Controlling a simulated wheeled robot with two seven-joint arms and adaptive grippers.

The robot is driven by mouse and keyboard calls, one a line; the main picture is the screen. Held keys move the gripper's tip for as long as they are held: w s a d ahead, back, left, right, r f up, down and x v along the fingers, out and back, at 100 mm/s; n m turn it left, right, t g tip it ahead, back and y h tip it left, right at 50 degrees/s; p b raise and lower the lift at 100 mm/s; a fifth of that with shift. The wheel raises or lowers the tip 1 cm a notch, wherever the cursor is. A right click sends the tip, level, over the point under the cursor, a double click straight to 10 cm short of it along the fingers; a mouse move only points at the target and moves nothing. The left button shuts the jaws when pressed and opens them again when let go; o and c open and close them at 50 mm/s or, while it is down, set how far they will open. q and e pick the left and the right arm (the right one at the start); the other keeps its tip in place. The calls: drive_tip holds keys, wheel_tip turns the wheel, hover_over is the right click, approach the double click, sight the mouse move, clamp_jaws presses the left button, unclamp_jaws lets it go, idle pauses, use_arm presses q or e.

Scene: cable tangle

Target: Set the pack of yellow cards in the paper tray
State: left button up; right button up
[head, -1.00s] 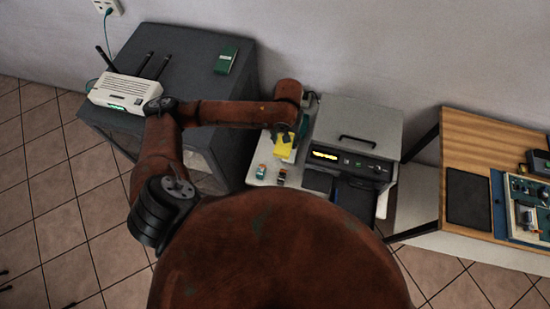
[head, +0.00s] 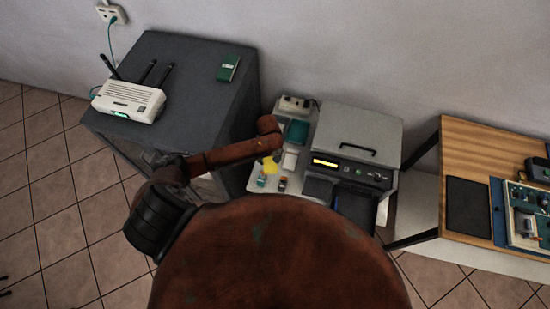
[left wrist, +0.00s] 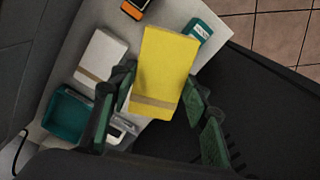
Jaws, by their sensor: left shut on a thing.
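The yellow card pack (head: 270,166) has a tan band and is held in my left gripper (left wrist: 162,95), well seen in the left wrist view (left wrist: 163,65). The green fingers are shut on either side of it. In the head view it is over the left part of the light stand, near the grey cabinet; its height above the stand is unclear. The paper tray seems to be the dark tray (head: 319,188) at the printer's front, right of the pack and apart from it. My body hides its near part. My right gripper is out of view.
A white banded pack (left wrist: 100,56) and a teal tray (head: 296,132) lie beside the held pack. A teal box (head: 262,179) and an orange-and-black item (head: 282,183) stand near the front. The printer (head: 355,140) stands right, the grey cabinet (head: 195,75) left.

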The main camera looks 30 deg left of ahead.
use_arm(q)
drive_tip(key=w+f+b, duration=0.1)
drive_tip(key=w+f, duration=0.2)
drive_tip(key=w+a+f, duration=0.1)
drive_tip(key=w+f, duration=0.2)
drive_tip(key=shift+a+f+b, duration=0.1)
drive_tip(key=shift+f+b, duration=0.05)
drive_tip(key=shift+b, duration=0.2)
wheel_tip(320, 180, down, 3)
drive_tip(key=shift+w+b, duration=0.15)
drive_tip(key=shift+b, duration=0.2)
drive_tip(key=shift+f, duration=0.1)
drive_tip(key=shift+f, duration=0.15)
drive_tip(key=o, duration=0.9)
drive_tip(key=shift+o, duration=0.2)
